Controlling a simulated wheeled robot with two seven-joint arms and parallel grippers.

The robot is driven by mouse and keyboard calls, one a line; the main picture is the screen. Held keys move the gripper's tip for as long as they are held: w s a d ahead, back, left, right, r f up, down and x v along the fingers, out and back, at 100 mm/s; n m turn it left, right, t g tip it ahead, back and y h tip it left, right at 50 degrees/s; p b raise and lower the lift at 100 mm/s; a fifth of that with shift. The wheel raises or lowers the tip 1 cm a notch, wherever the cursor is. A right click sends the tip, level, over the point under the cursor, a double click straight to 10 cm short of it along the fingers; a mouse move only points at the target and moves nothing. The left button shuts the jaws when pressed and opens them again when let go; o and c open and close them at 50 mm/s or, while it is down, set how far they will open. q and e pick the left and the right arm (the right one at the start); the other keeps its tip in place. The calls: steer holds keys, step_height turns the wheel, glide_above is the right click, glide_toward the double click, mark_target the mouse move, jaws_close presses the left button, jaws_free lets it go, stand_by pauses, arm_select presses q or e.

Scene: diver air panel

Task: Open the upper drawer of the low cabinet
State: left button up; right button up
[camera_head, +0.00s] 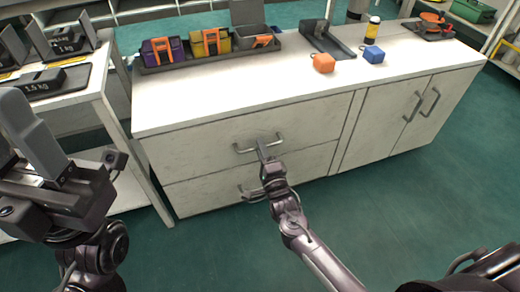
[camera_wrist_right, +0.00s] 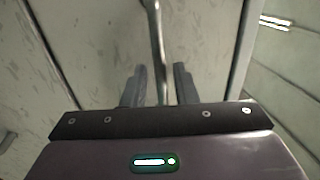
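The low white cabinet (camera_head: 345,88) has two drawers on its left side. The upper drawer (camera_head: 190,150) looks flush with the cabinet front. Its grey bar handle (camera_head: 243,150) also shows in the right wrist view (camera_wrist_right: 156,35). My right gripper (camera_head: 263,150) is at this handle. In the right wrist view, its two fingers (camera_wrist_right: 160,75) stand apart on either side of the bar, with a gap visible on each side. The lower drawer (camera_head: 205,194) is shut, its handle partly behind my right gripper. My left gripper (camera_head: 22,130) is raised at the left, away from the cabinet; its finger gap is unclear.
Double doors (camera_head: 400,118) are at right. A side table (camera_head: 95,110) with weights stands left. The floor in front is clear.

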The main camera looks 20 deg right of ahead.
steer(key=shift+w+r, duration=0.1)
steer(key=shift+w, duration=0.3)
jaws_close()
